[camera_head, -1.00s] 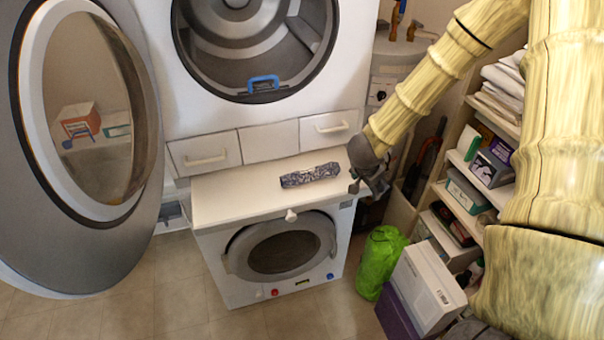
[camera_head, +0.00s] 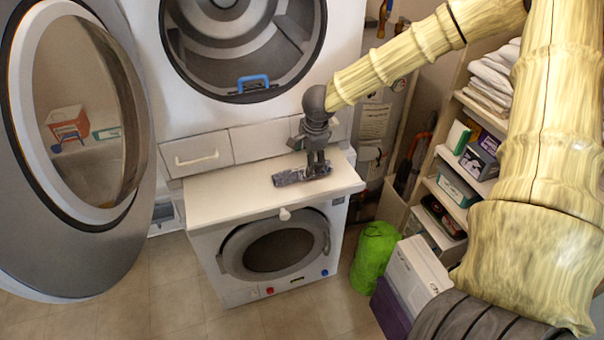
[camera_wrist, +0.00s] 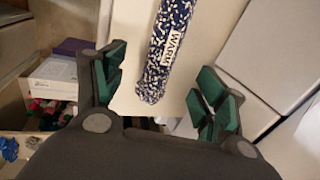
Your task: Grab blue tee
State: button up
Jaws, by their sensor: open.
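A dark blue and white patterned cloth roll (camera_head: 290,178) lies on the white shelf top (camera_head: 225,195) between the two machines. In the wrist view the roll (camera_wrist: 168,50) carries a white label reading "WARM" and runs lengthwise between my fingers. No other blue garment shows clearly. My gripper (camera_head: 317,168) is open, pointing down over the right part of the roll and hiding some of it. In the wrist view its green-padded fingers stand on either side of the roll, with a gap on both sides. I cannot tell the exact height above it.
The upper machine's round door (camera_head: 75,130) stands open at left. A blue-handled item (camera_head: 254,80) sits in the drum opening. A shelf unit with white towels (camera_head: 492,75) and boxes stands at right. A green bag (camera_head: 374,257) and white box (camera_head: 415,270) are below.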

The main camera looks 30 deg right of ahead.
aim_at(304, 169)
jog(key=shift+b+x, duration=1.25)
jog(key=shift+x, duration=0.3)
jog(key=shift+f, duration=0.15)
jog(key=b+x, duration=0.5)
jog(key=b, duration=0.1)
jog(key=shift+w+a+b, duration=0.1)
jog(key=shift+w+b, duration=0.1)
jog(key=shift+b, duration=0.1)
jog(key=c, duration=1.2)
